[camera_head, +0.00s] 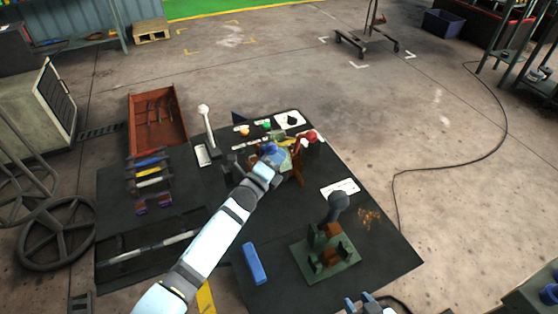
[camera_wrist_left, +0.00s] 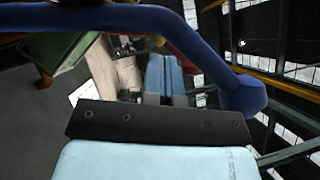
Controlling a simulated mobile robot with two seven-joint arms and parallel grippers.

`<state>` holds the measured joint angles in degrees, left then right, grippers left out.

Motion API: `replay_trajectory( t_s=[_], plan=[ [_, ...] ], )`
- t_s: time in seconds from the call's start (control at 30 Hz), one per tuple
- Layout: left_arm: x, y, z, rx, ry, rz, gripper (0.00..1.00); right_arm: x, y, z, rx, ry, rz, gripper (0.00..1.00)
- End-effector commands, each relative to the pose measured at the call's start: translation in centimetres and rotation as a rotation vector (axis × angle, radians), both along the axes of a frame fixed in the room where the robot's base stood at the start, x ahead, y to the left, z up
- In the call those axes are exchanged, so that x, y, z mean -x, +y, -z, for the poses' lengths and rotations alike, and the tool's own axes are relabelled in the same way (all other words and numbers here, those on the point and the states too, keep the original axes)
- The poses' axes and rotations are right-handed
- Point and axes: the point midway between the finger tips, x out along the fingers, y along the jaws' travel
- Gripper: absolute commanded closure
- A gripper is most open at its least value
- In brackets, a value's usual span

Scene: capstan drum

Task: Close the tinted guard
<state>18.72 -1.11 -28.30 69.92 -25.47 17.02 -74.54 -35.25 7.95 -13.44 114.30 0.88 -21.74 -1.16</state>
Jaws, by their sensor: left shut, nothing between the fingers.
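A small amber-brown tinted piece (camera_head: 298,161), which looks like the guard, stands at the far middle of the black bench, just right of my left gripper. My left gripper (camera_head: 272,153) reaches in over the bench beside it and partly hides that area. In the left wrist view its light blue fingers (camera_wrist_left: 165,75) are shut together with nothing between them. A dark blue bar with a rounded end (camera_wrist_left: 242,95) crosses in front there; I cannot tell whether the fingers touch it. My right gripper (camera_head: 363,302) is at the bottom edge, its tips apart, clear of the guard.
A white-knobbed lever (camera_head: 205,112) stands to the left. A green fixture (camera_head: 325,257) and a blue bar (camera_head: 255,263) are on the near bench. A red tray (camera_head: 157,121) is at the far left.

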Motion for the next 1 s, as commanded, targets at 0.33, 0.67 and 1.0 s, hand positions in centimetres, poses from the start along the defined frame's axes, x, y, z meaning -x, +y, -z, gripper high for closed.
replay_trajectory(
  t_s=[0.33,0.67,1.0],
  plan=[
    [1.4,1.1,0.6,-0.002,0.002,-0.001,1.00,0.0,0.0,0.3,0.001,-0.001,-0.001,0.62],
    [7.3,5.3,2.1,-0.002,0.001,0.000,1.00,0.0,0.0,1.5,0.001,-0.001,-0.001,0.62],
    [10.7,7.9,2.7,-0.001,0.001,0.000,1.00,0.0,0.0,2.1,0.001,-0.001,-0.001,0.62]
  ],
)
